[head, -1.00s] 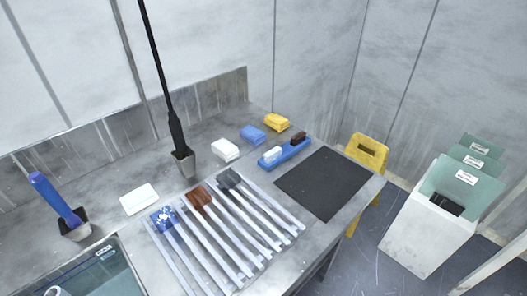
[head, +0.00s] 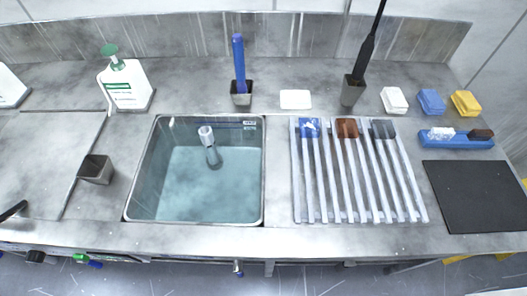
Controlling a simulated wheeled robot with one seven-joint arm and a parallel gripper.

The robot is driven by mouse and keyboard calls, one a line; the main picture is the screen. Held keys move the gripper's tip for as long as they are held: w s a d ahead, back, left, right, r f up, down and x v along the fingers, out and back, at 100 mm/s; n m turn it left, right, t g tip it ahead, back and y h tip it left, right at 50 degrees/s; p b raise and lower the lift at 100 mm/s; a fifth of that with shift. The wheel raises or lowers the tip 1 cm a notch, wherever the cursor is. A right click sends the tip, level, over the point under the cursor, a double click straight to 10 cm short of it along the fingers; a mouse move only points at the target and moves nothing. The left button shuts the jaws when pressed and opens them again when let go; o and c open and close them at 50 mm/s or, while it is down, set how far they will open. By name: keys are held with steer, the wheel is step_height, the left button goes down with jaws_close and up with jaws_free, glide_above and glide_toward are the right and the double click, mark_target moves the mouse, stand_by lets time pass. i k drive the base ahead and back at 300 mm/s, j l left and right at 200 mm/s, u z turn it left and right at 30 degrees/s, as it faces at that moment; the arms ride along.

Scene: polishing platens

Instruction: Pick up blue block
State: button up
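A blue block (head: 430,101) rests on the steel counter at the right of the head view. It stands in a row between a white block (head: 394,100) on its left and a yellow block (head: 466,103) on its right, with small gaps between them. Its top and front show and nothing covers it. My gripper is not in view.
A blue tray (head: 457,141) with a white and a brown piece lies in front of the row. A tall black-handled tool stands in a grey holder (head: 352,92) to the left. A slatted rack (head: 297,190), black mat (head: 482,200) and water-filled sink (head: 129,205) take up the front.

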mark_target(436, 133)
steer(key=l+u, duration=0.4)
steer(key=l, duration=0.4)
steer(key=l+u, duration=0.35)
steer(key=l, duration=0.45)
